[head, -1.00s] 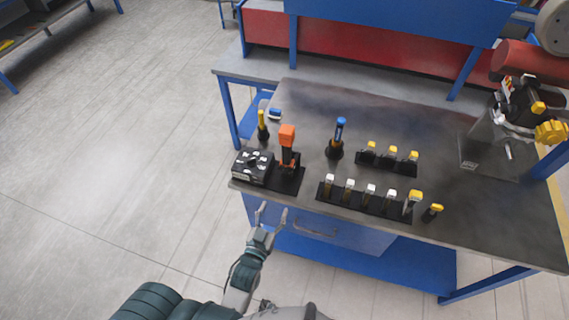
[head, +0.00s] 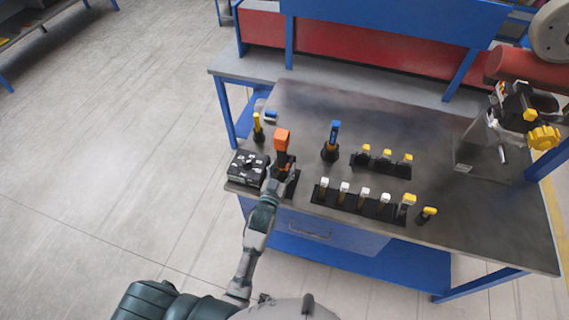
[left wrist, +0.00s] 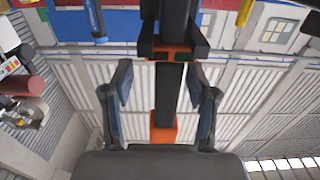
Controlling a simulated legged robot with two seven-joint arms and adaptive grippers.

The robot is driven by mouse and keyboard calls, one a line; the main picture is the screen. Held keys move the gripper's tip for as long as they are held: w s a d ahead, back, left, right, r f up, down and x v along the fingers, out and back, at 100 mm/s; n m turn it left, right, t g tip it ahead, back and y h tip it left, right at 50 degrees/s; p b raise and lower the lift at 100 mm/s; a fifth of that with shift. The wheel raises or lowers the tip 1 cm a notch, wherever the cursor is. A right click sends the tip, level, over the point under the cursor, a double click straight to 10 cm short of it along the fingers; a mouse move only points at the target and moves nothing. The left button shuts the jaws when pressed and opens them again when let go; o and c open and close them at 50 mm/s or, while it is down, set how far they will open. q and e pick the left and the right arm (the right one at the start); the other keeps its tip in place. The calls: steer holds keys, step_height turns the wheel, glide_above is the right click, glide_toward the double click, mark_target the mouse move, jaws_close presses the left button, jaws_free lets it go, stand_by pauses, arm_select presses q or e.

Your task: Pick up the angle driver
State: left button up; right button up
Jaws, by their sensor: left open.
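The angle driver, which I take to be the orange-headed black tool (head: 282,141), stands upright in a black holder (head: 291,186) near the table's front left. My left gripper (head: 277,174) is at it, in front of its lower part. In the left wrist view, which looks upside down, the black shaft (left wrist: 168,92) runs between the two spread fingers of my left gripper (left wrist: 160,88), with gaps on both sides. Its orange head (left wrist: 163,130) shows low there. The gripper is open and holds nothing. My right gripper is not in view.
A black box (head: 247,167) stands close left of the tool. A yellow-topped tool (head: 258,127) is behind it, and a blue-topped tool (head: 332,143) stands to the right. Racks of bits (head: 363,200) fill the front right. The table (head: 430,180) is clear between racks and machine.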

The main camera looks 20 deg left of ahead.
arm_select(q)
steer(key=shift+w, duration=0.75)
steer(key=shift+w+a, duration=0.2)
steer(key=shift+w, duration=0.1)
steer(key=shift+w+a+f, duration=0.1)
steer(key=shift+a+f, duration=0.05)
steer(key=shift+a, duration=0.3)
steer(key=shift+c, duration=0.2)
steer(key=c, duration=0.4)
steer(key=shift+d, duration=0.25)
jaws_close()
steer(key=shift+d+r, duration=0.2)
steer(key=shift+r, duration=0.1)
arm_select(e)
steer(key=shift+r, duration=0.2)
